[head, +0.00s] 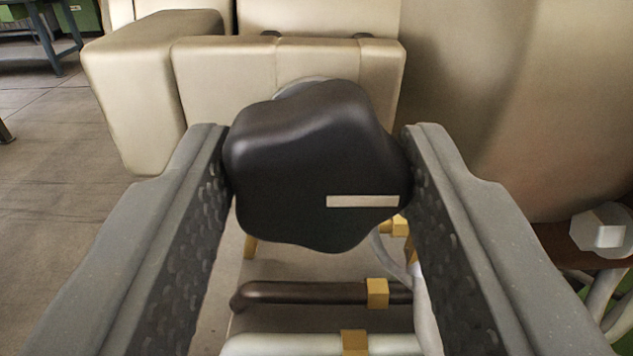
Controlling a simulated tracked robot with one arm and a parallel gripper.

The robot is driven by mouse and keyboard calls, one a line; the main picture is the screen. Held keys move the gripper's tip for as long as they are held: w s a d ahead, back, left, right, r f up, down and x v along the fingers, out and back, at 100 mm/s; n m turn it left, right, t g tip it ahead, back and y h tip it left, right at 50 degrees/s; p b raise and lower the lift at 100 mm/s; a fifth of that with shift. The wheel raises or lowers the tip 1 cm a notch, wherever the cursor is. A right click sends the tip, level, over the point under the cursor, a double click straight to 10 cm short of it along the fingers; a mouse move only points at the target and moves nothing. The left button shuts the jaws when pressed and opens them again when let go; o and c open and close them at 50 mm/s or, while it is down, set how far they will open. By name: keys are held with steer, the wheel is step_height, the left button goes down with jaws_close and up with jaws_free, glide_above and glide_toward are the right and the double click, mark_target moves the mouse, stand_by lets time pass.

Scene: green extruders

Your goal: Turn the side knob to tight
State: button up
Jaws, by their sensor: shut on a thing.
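The side knob (300,160) is a black, lobed knob in the middle of the head view. A pale bar mark (362,201) sits on its face, lying almost level and pointing to the right. My gripper (318,165) is shut on the knob, with one grey finger on its left side and one on its right. Both fingertips touch the knob's edges. The knob's shaft is hidden behind it; a bit of a pale round collar (305,85) shows above.
Cream machine housing (340,60) stands right behind the knob, and a large rounded cream body (540,90) fills the right. Pipes with yellow clamps (377,293) run below. A hex bolt (603,231) juts out at the right. Open floor (60,200) lies at left.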

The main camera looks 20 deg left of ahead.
steer(key=m+b, duration=0.1)
steer(key=m, duration=0.3)
steer(key=shift+f+m, duration=0.1)
steer(key=shift+m, duration=0.2)
steer(key=m+b, duration=0.2)
steer(key=m, duration=0.2)
steer(key=shift+d+m+b, duration=0.1)
steer(key=shift+m+b, duration=0.2)
steer(key=shift+b, duration=0.05)
steer(key=m+b, duration=0.2)
steer(key=shift+d+f+m, duration=0.1)
steer(key=shift+m, duration=0.3)
steer(key=shift+f+m+b, duration=0.1)
steer(key=shift+m+b, duration=0.75)
steer(key=shift+m, duration=0.05)
steer(key=m+b, duration=0.4)
steer(key=shift+d+m, duration=0.1)
steer(key=shift+m, duration=0.2)
steer(key=o, duration=1)
steer(key=shift+w, duration=0.1)
